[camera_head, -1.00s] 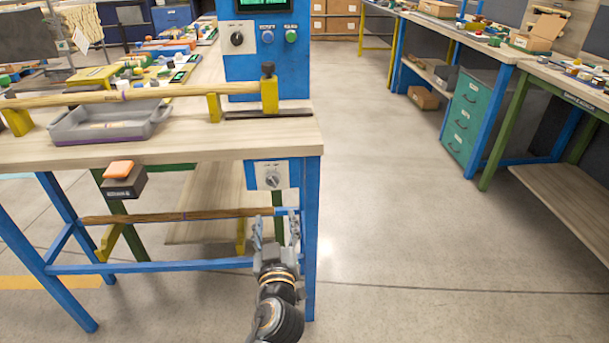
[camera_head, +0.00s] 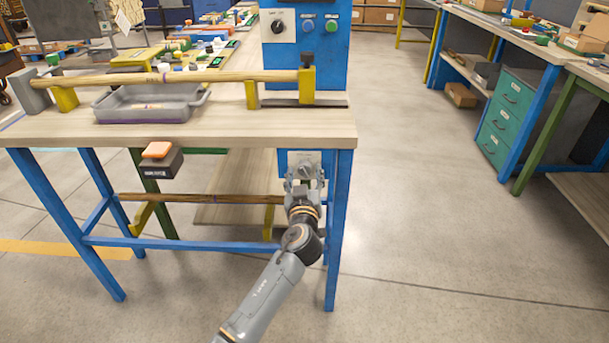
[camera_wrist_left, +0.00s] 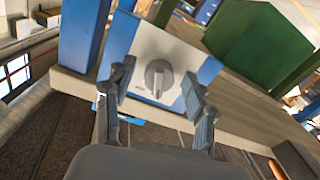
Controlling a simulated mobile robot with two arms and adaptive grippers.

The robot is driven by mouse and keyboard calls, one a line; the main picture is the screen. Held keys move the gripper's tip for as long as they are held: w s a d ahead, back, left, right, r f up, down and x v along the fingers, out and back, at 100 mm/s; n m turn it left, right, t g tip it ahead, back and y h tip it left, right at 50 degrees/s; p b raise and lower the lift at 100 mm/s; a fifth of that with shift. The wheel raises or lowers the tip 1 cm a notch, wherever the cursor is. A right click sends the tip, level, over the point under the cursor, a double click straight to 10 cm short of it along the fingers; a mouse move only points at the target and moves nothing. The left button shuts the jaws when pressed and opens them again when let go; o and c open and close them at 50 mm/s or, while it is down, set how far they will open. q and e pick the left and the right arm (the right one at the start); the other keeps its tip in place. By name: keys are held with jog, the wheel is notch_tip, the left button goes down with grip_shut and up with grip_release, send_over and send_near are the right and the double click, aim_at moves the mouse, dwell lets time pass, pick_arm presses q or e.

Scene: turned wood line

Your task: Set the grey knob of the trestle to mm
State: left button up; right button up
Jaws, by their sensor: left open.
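The grey knob (camera_wrist_left: 159,77) sits on a white plate (camera_wrist_left: 180,52) on a blue panel under the tabletop. In the left wrist view it lies ahead of and between my left gripper's fingers, with its grip bar showing; the plate's lettering is too small to read. In the head view the knob (camera_head: 305,168) is partly hidden behind my left gripper (camera_head: 304,181). The left gripper is open and empty, its fingers on either side of the knob in the picture; I cannot tell whether they touch it. My right gripper is not in view.
The wooden bench (camera_head: 230,138) has a blue leg (camera_head: 340,230) right of the knob. A black box with an orange top (camera_head: 158,150) hangs from the front edge. A wooden bar (camera_head: 200,198) lies below. The floor (camera_head: 430,240) to the right is clear.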

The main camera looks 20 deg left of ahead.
pick_arm(q)
jog(key=shift+c, duration=0.2)
jog(key=c, duration=1.1)
